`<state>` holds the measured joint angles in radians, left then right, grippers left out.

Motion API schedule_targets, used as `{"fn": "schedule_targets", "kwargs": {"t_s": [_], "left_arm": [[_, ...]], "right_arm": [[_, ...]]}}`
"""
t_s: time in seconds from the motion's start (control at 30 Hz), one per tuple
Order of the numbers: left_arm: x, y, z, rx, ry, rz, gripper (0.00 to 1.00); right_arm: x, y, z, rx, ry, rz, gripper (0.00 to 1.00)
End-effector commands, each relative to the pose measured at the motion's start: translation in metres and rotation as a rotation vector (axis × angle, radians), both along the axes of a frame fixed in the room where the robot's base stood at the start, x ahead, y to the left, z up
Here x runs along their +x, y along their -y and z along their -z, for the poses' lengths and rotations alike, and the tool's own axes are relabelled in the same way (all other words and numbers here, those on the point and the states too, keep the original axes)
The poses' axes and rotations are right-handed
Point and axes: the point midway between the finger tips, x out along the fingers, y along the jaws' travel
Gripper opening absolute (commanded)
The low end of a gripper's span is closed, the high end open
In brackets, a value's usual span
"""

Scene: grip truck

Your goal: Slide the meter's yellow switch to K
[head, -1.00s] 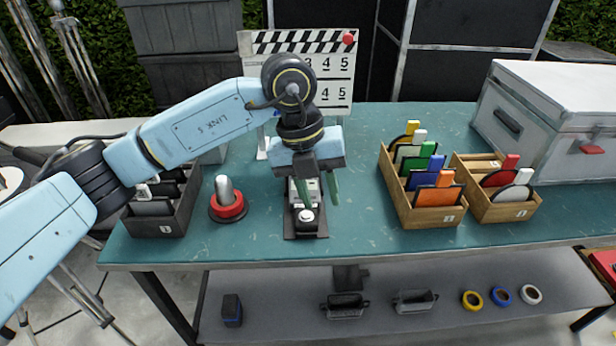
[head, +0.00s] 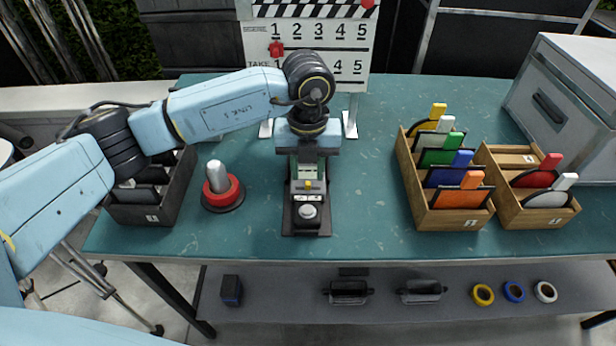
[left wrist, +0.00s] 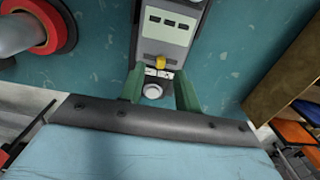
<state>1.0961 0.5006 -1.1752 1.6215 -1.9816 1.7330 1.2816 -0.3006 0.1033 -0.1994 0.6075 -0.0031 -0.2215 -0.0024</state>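The meter (head: 308,212) is a grey and black device on the teal table, with a white round knob at its near end. Its small yellow switch (head: 308,184) shows on the face just in front of my left gripper (head: 308,165). In the left wrist view the yellow switch (left wrist: 160,62) sits below the meter's dark display windows. The left gripper (left wrist: 160,88) is open there, its green fingers on either side of the meter's white knob end. I cannot tell whether they touch the meter. The switch's letter marks are too small to read. My right gripper is out of view.
A red-ringed grey post (head: 220,187) and a dark sorting box (head: 140,214) stand to the left. Wooden boxes (head: 450,219) of coloured paddles stand to the right. A clapperboard (head: 312,38) stands behind. The table between meter and wooden boxes is clear.

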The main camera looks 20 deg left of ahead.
Motion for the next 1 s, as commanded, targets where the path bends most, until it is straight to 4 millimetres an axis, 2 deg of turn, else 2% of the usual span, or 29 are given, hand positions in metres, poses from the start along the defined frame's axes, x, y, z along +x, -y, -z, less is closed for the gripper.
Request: {"fn": "schedule_targets", "kwargs": {"t_s": [0.1,0.2,0.57,0.8,1.0], "left_arm": [[0.000,0.000,0.017,0.000,-0.002,-0.001,0.33],[0.000,0.001,0.025,-0.001,-0.001,0.000,0.33],[0.000,0.001,0.029,-0.001,-0.001,0.000,0.33],[0.000,0.001,0.029,-0.001,-0.001,0.000,0.01],[0.000,0.001,0.029,-0.001,0.000,0.000,0.00]], "right_arm": [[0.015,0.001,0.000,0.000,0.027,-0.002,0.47],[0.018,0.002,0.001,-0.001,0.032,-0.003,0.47],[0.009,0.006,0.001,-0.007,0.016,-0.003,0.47],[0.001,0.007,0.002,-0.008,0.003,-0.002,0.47],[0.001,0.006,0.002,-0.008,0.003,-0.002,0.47]]}}
